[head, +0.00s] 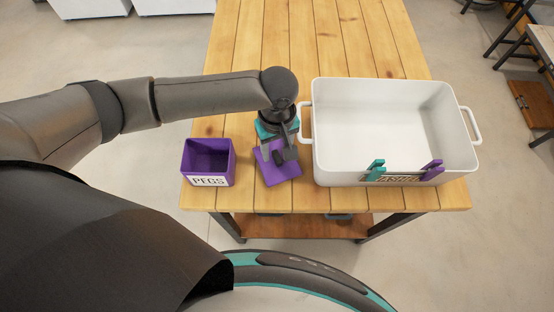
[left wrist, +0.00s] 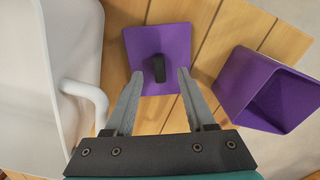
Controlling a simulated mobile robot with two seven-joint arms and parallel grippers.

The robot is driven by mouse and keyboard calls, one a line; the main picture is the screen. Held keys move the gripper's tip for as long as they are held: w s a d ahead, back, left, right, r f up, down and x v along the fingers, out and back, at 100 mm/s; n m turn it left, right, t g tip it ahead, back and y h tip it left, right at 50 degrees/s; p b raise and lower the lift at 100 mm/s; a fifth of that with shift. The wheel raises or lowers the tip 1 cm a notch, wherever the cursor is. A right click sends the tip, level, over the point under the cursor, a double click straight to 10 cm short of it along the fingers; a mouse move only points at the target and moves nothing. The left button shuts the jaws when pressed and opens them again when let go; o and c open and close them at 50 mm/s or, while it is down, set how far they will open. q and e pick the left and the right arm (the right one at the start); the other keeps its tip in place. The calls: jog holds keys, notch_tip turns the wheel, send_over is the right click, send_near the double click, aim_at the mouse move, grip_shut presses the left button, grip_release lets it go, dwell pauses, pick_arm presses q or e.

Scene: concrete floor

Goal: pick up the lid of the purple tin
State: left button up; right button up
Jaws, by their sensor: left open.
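The purple square lid (head: 268,174) lies flat on the wooden table, with a black upright handle in its middle. It also shows in the left wrist view (left wrist: 135,50), where the handle (left wrist: 159,68) stands between the fingertips. The open purple tin (head: 208,165) with a "PEGS" label stands to the left of the lid; in the left wrist view the tin (left wrist: 262,85) is at the right. My left gripper (head: 278,150) is open and points down over the lid. Its fingertips (left wrist: 160,74) are on either side of the handle; contact is not visible. My right gripper is not in view.
A white tray (head: 385,120) with handles stands right of the lid, with a teal and a purple peg clipped on its front rim by a label. The wooden table (head: 250,50) is clear at the back. Its front edge is close to the lid.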

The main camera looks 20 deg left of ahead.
aim_at(277, 160)
pick_arm(q)
notch_tip(277, 160, down, 3)
jog(key=shift+r, duration=0.15)
grip_shut()
dwell(0.4)
